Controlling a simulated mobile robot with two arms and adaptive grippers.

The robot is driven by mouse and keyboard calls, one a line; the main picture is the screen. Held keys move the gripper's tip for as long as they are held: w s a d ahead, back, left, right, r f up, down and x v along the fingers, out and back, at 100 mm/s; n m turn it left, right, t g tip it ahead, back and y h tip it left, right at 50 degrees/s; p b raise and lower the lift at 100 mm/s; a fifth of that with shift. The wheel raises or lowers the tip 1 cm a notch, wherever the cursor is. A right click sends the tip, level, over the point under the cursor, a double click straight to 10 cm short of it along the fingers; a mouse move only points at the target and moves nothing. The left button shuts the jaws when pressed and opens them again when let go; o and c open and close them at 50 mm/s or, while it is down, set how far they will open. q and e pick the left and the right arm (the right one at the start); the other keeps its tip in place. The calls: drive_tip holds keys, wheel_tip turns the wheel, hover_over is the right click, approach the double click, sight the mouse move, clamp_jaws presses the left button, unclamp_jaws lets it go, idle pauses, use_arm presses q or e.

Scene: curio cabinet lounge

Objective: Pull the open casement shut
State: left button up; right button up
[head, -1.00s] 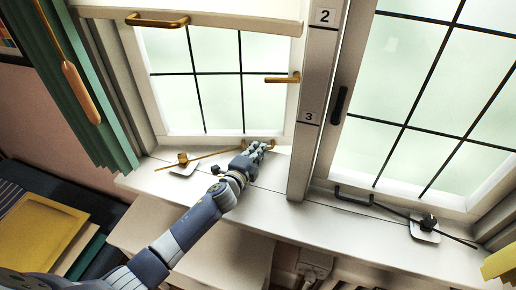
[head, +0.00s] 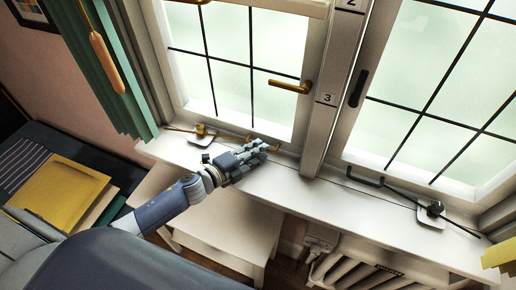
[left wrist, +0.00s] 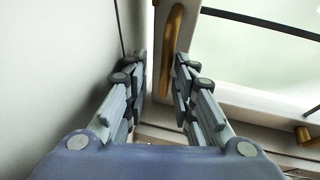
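The left casement (head: 240,70) is a white-framed window with dark glazing bars and a brass handle (head: 290,87) on its right stile. A brass stay (head: 222,132) runs along its foot above the sill. My left gripper (head: 262,150) is over the sill at the right end of this stay. In the left wrist view its fingers (left wrist: 160,68) are apart, and a brass bar (left wrist: 172,45) shows between and beyond the tips; I cannot tell whether they touch it. The right casement (head: 430,90) has a black handle (head: 358,88) and a black stay (head: 400,193). How far either casement stands open is unclear. My right gripper is out of view.
The white sill (head: 345,205) runs under both windows, with a post marked 3 (head: 322,120) between them. A green curtain (head: 115,75) hangs at left. A white table (head: 225,225) and a radiator (head: 375,270) stand below the sill. A yellow folder (head: 60,195) lies at left.

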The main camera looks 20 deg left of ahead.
use_arm(q)
drive_tip(key=shift+a+r, duration=0.1)
drive_tip(key=shift+r, duration=0.05)
drive_tip(key=v, duration=1.2)
drive_tip(key=shift+s, duration=0.1)
idle(0.5)
